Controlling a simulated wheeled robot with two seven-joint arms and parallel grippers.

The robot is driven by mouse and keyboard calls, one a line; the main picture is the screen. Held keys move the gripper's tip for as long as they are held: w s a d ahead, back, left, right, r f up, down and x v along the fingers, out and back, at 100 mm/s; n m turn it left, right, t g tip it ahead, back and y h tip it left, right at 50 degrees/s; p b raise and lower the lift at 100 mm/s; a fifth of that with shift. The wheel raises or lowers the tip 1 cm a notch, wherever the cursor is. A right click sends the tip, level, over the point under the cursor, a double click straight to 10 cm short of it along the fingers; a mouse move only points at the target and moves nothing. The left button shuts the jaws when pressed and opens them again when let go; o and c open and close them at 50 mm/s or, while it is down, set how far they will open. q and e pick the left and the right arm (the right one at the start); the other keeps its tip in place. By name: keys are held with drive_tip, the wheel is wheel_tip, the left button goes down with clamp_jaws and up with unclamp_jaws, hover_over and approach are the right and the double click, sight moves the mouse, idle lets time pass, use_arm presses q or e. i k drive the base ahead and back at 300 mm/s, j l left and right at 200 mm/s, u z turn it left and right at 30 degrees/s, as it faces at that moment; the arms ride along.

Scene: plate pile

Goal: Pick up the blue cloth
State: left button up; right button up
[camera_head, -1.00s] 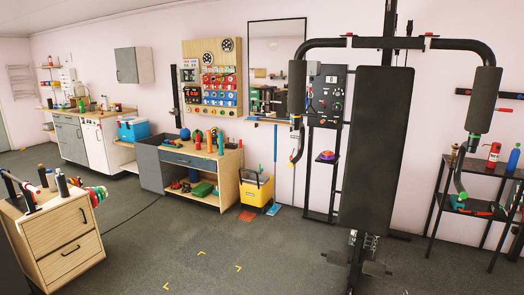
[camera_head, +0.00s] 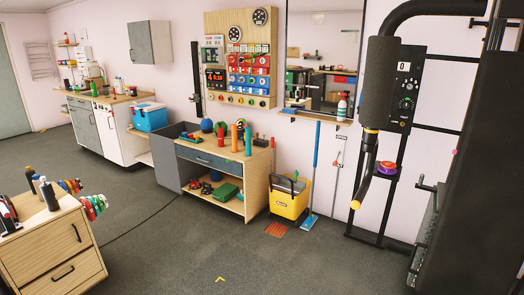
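I cannot make out a blue cloth in the head view. A flat mop with a blue handle (camera_head: 313,165) leans against the wall beside a yellow bucket (camera_head: 288,204); its blue foot rests on the floor. Neither of my grippers shows in the view.
A wooden workbench (camera_head: 258,180) with tools and balls stands by the back wall. A drawer cabinet (camera_head: 48,250) is at the near left, a large exercise machine (camera_head: 475,170) at the right. The grey floor (camera_head: 165,250) between them is mostly clear.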

sight(289, 110)
drive_tip(key=i+z, duration=0.1)
drive_tip(key=i, duration=1)
drive_tip(key=i+j, duration=0.25)
drive_tip(key=i, duration=0.8)
drive_tip(key=l+z, duration=0.05)
drive_tip(key=l, duration=0.05)
